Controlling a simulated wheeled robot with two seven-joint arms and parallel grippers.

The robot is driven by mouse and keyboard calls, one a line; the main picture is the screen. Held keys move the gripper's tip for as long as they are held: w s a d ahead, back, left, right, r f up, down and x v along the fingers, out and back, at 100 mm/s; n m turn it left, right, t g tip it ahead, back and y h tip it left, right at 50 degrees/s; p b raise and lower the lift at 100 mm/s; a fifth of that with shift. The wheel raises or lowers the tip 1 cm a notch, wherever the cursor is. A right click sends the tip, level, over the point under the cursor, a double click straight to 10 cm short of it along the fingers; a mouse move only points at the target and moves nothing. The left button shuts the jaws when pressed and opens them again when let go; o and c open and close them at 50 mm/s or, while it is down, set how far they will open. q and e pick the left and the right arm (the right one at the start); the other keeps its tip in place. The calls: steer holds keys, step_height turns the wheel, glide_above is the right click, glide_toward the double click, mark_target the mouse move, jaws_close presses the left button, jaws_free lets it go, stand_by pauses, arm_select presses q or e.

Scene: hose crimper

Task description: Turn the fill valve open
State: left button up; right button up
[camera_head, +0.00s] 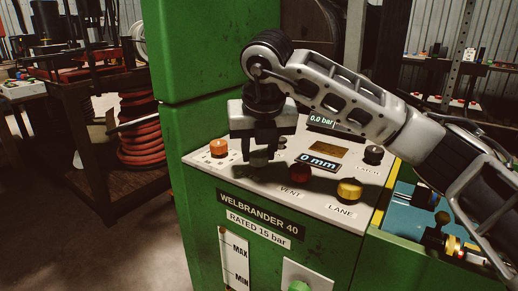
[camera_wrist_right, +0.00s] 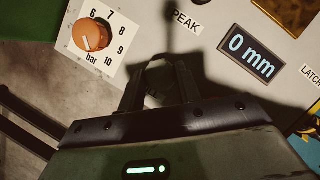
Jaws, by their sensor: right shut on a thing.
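My right gripper (camera_head: 260,150) reaches down onto the sloped control panel of the green machine, between the orange dial and the red VENT knob. It is shut on a dark grey knob, taken to be the fill valve, which the fingers and their shadow largely hide. In the right wrist view the fingers of the right gripper (camera_wrist_right: 160,68) close together over the panel, and a partly covered label ending in "LL" shows between them. How far the valve is turned cannot be told. My left gripper is not in view.
The orange bar dial (camera_head: 218,147) is left of the gripper; the red VENT knob (camera_head: 299,173), yellow LANE knob (camera_head: 349,191) and black LATCH knob (camera_head: 373,154) are to the right. The displays read 0 mm (camera_wrist_right: 251,54) and 0.0 bar (camera_head: 321,120). A tall green cabinet (camera_head: 195,50) stands close behind.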

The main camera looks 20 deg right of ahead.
steer(key=o, duration=1)
steer(key=p+v, duration=0.1)
steer(key=v, duration=1.5)
steer(key=shift+p, duration=0.4)
